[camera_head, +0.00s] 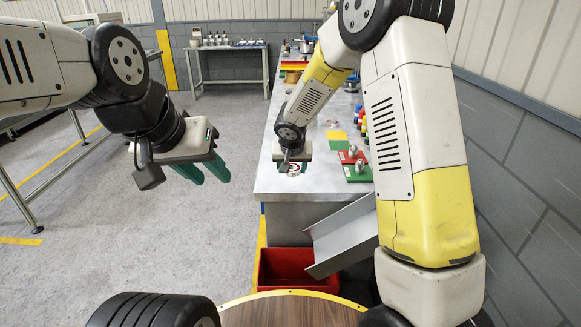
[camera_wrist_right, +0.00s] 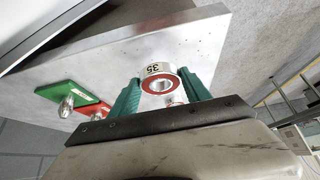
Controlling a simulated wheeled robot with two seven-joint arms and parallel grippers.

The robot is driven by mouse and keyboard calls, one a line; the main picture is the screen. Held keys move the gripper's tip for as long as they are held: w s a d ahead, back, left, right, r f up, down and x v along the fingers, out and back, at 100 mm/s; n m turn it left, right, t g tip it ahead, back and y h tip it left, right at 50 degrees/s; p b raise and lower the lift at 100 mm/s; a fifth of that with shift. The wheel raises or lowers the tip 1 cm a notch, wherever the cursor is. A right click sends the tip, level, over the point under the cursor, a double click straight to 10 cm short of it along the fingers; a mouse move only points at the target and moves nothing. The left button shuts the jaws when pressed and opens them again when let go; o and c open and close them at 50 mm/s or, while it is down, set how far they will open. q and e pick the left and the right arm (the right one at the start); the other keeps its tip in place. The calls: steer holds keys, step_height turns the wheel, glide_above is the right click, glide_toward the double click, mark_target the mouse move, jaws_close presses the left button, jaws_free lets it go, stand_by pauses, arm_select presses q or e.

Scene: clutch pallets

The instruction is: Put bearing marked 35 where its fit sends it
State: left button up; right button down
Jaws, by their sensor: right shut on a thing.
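The bearing marked 35 (camera_wrist_right: 157,78) is a steel ring with a red seal, its number showing on the outer side. My right gripper (camera_wrist_right: 160,92) is shut on it, with a green finger on each side. In the head view my right gripper (camera_head: 291,163) is over the near end of the bench. A green plate (camera_head: 358,174) and a red plate (camera_head: 343,156), each bearing a metal post, lie to its right; the wrist view shows the green plate (camera_wrist_right: 62,92) and red plate (camera_wrist_right: 88,108) too. My left gripper (camera_head: 203,171) is open and empty, left of the bench.
A grey chute (camera_head: 343,237) slopes from the bench's near end toward a red bin (camera_head: 287,290) on the floor. Yellow pieces (camera_head: 336,138) and coloured bins (camera_head: 364,120) stand farther along the bench (camera_head: 268,181). A round red-and-white patch shows under my right gripper.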

mark_target(290, 180)
steer(key=shift+w+a, duration=0.15)
steer(key=shift+w, duration=0.6)
steer(key=f, duration=0.3)
steer(key=shift+w+a, duration=0.1)
steer(key=shift+w, duration=0.2)
steer(key=shift+f, duration=0.3)
steer(key=shift+f, duration=0.1)
steer(key=shift+f, duration=0.5)
steer(key=shift+s, duration=0.1)
